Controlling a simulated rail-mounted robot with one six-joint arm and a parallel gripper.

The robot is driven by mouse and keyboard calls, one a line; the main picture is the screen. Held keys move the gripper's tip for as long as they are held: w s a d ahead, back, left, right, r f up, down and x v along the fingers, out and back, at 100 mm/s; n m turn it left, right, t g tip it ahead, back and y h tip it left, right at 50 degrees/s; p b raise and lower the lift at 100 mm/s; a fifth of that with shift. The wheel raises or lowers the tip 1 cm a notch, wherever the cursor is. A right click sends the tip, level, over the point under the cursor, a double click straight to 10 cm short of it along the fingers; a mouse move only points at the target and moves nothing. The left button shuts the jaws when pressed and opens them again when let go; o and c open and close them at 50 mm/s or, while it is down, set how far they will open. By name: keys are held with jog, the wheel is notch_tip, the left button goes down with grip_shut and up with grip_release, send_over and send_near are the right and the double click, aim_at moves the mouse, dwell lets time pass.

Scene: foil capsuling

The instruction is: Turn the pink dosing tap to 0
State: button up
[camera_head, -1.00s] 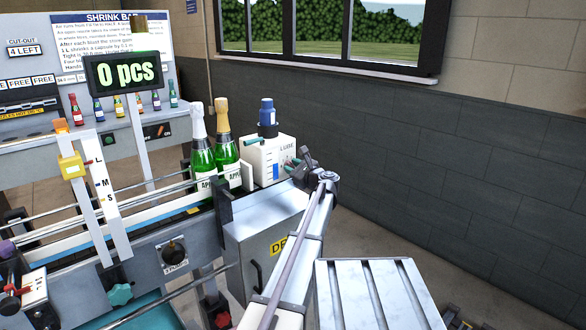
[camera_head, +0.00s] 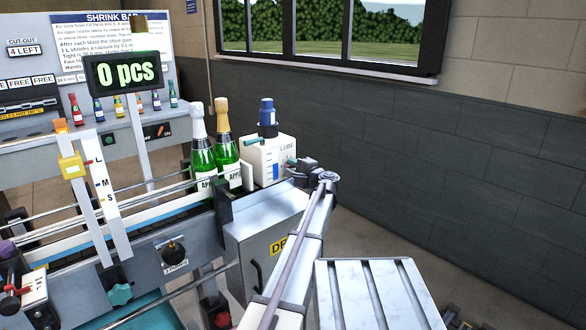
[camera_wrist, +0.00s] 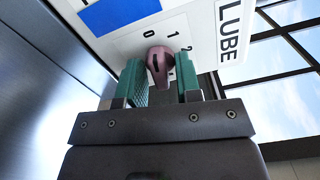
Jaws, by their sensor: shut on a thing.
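The white LUBE box (camera_head: 268,160) with a blue-capped top stands at the end of the conveyor. In the wrist view its face carries a dial (camera_wrist: 172,34) printed 0, 1 and 2. The pink dosing tap (camera_wrist: 160,70) sits at this dial, its upper end below the 0 and 1. I cannot tell its exact setting. My gripper (camera_wrist: 160,64) has green fingers on both sides of the tap and is shut on it. In the head view my gripper (camera_head: 293,170) is at the box's right side, and the tap is hidden.
Two green bottles (camera_head: 214,160) stand left of the box on the conveyor. A grey cabinet (camera_head: 265,240) is below the box. A slatted pale surface (camera_head: 370,295) lies at the front. A display (camera_head: 124,73) reads "0 pcs". The grey wall is to the right.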

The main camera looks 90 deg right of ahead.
jog(key=shift+n, duration=1.1)
jog(key=o, duration=0.6)
jog(key=shift+s+a, duration=0.1)
jog(key=v, duration=1)
jog(key=shift+s+a, duration=0.2)
jog(key=shift+a, duration=0.1)
